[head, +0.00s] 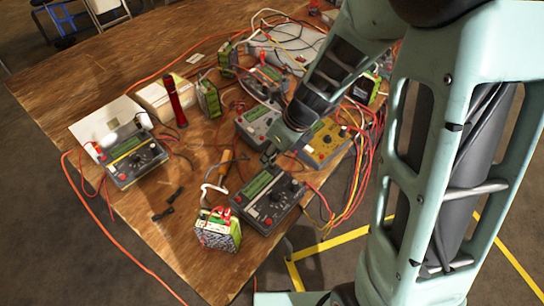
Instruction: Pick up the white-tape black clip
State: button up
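Small black clip-like pieces (168,206) lie on the wooden table, left of the front battery pack. I cannot make out white tape on them, so I cannot tell whether one is the white-tape black clip. My gripper (269,157) points down over the middle of the table, among the grey meters. It is right of and beyond the black pieces, clear of them. It is small and dark here, and I cannot tell whether its fingers are open or shut, or whether they hold anything.
A front grey meter (268,197) and green-topped battery pack (217,230) stand near the table's front edge. A yellow meter (324,143) sits right, amid tangled cables. An orange-handled tool (226,165) lies mid-table. Bare wood surrounds the black pieces.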

grip_shut()
dwell(0.4)
